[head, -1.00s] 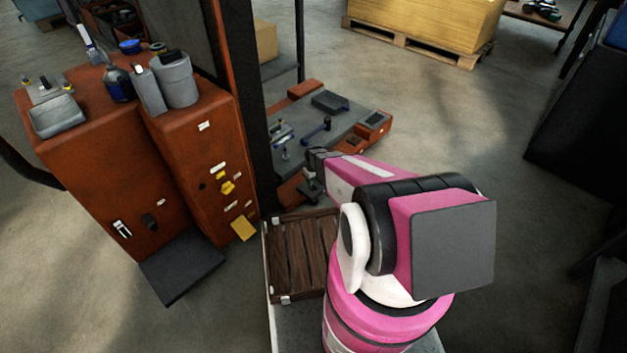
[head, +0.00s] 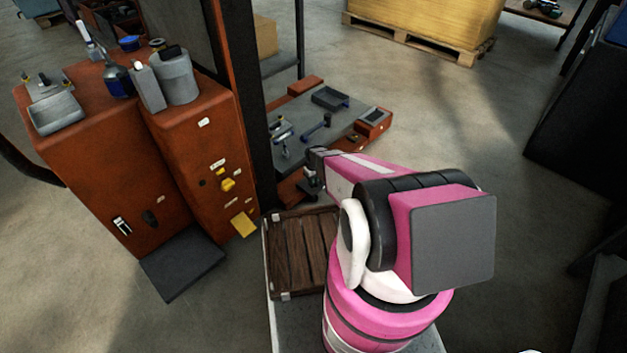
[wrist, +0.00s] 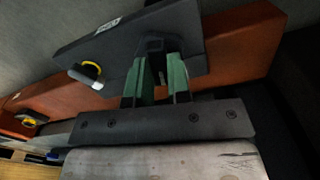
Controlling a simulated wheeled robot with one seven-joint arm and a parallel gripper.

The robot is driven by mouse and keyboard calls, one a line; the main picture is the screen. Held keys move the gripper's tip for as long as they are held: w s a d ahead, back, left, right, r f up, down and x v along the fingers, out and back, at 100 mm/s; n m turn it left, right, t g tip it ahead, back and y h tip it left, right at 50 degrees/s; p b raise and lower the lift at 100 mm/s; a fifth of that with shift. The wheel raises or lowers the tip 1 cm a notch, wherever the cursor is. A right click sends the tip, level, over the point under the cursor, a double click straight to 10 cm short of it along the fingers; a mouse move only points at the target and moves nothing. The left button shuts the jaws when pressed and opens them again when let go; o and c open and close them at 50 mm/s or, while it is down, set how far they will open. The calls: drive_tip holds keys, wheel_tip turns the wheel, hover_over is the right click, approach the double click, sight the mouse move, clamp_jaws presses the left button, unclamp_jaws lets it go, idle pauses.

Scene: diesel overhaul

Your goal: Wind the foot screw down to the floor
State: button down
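My gripper (wrist: 158,72) shows in the wrist view with two green fingers a little apart. A dark upright part (wrist: 154,46), possibly the foot screw's head, lies at the fingertips; I cannot tell whether they touch it. Beside it is a dark grey plate (wrist: 110,42) with a white label. In the head view my gripper is low by the orange machine base, and its fingertips are too small to read. The foot screw's lower end and its contact with the floor are hidden.
An orange beam (wrist: 235,45) runs behind the fingers. A yellow ring with a pale cylinder (wrist: 88,74) sits left of them. In the head view, orange cabinets (head: 95,165) stand left, a black post (head: 252,110) rises close by, and open floor (head: 455,130) lies right.

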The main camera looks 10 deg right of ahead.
drive_tip(key=m, duration=0.4)
drive_tip(key=shift+f+m, duration=0.1)
drive_tip(key=shift+m, duration=0.2)
drive_tip(key=m, duration=0.3)
drive_tip(key=shift+m, duration=0.3)
drive_tip(key=shift+f+m, duration=0.1)
drive_tip(key=shift+m, duration=0.4)
drive_tip(key=m, duration=0.3)
drive_tip(key=shift+f+m, duration=0.1)
drive_tip(key=shift+m, duration=0.7)
